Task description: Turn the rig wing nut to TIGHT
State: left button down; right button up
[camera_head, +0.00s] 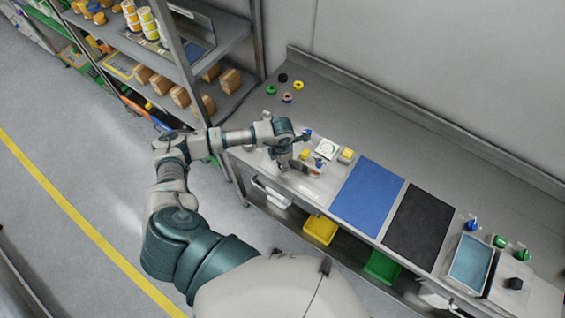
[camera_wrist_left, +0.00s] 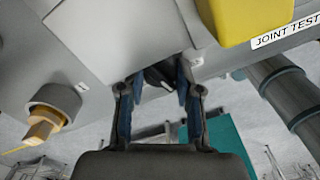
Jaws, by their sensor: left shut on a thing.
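My left gripper (camera_head: 297,163) is over the left end of the bench, at the front of the test rig. In the left wrist view its two blue-padded fingers (camera_wrist_left: 156,88) are shut on a small dark piece (camera_wrist_left: 158,74), which appears to be the rig wing nut. The fingers cover most of it, and no TIGHT mark can be read. A brass fitting (camera_wrist_left: 45,120) sticks out of the grey rig to the left. A yellow block (camera_wrist_left: 248,15) sits beside the JOINT TEST label (camera_wrist_left: 286,31). A white gauge (camera_head: 326,149) shows in the head view. My right gripper is out of view.
A blue mat (camera_head: 367,199) and a black mat (camera_head: 419,222) lie right of the rig. A blue tray (camera_head: 471,260) stands farther right. Several coloured rings lie behind the gripper. A metal shelf (camera_head: 232,30) stands close on the left.

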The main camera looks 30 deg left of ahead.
pick_arm(q)
jog(key=c, duration=0.8)
grip_release()
jog(key=shift+a, duration=0.1)
